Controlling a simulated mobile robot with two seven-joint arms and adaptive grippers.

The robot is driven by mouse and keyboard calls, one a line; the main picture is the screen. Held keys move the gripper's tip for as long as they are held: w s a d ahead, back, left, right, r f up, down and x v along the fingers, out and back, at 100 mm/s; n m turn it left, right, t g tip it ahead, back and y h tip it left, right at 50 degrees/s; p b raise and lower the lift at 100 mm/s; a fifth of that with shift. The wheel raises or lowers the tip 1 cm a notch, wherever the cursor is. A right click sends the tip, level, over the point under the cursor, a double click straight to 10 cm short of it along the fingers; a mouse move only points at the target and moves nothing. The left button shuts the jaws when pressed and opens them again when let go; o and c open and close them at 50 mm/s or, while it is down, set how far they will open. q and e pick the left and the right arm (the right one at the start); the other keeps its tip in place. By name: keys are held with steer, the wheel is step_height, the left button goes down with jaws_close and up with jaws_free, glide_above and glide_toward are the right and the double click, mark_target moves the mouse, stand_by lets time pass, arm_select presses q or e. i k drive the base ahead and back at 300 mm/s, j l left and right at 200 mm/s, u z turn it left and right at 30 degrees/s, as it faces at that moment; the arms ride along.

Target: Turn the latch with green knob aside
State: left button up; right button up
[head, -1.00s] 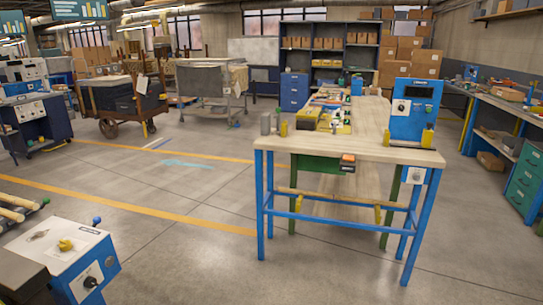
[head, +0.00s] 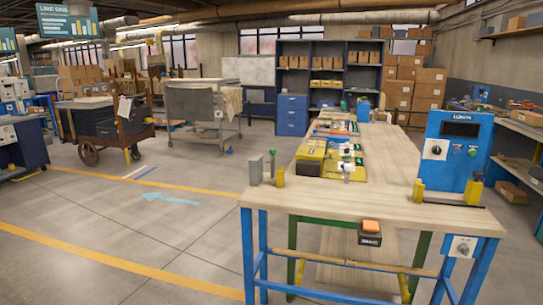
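A wooden workbench (head: 400,200) with blue legs stands ahead on the right. Neither of my grippers is in view.
A blue control box (head: 460,150) with a dial stands at the bench's right end. An orange-topped switch box (head: 370,232) hangs at the front edge. A wheeled cart (head: 100,125) stands far left. The floor left of the bench is clear.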

mark_target(273, 150)
steer(key=i+j+z, duration=0.2)
steer(key=i, duration=0.2)
steer(key=i+z, duration=0.15)
steer(key=i, duration=0.25)
steer(key=i+j+z, duration=0.2)
steer(key=i, duration=0.2)
